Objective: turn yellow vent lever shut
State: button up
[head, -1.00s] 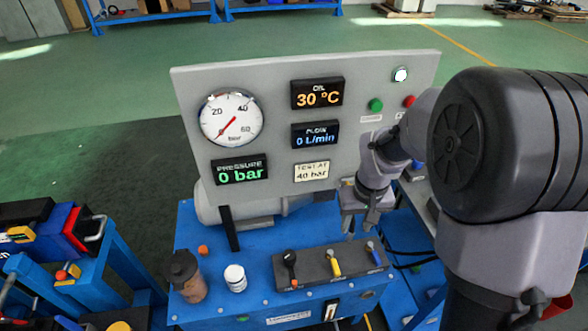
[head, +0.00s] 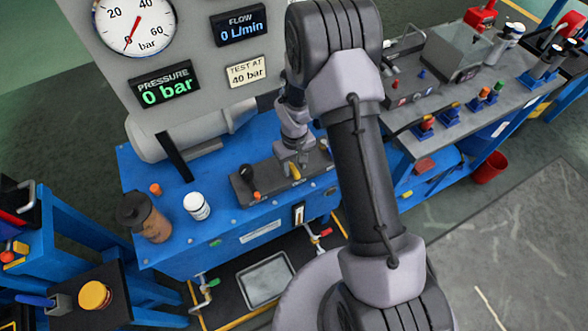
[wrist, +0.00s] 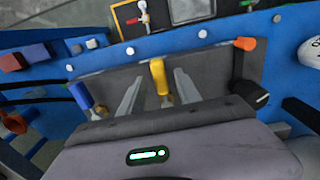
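The yellow vent lever (wrist: 158,76) stands up from a dark valve block (wrist: 215,65) in the wrist view. My gripper (wrist: 160,80) is open, with one finger on each side of the lever and a visible gap to both. In the head view my gripper (head: 294,158) points down over the valve block (head: 270,182), and the yellow lever (head: 296,173) shows just below it, partly hidden.
The gauge panel (head: 190,55) rises behind, reading 0 bar. A grey workbench (head: 450,140) with equipment is at the right.

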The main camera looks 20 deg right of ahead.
jog(key=shift+f, duration=0.35)
grip_shut()
dwell(1.2)
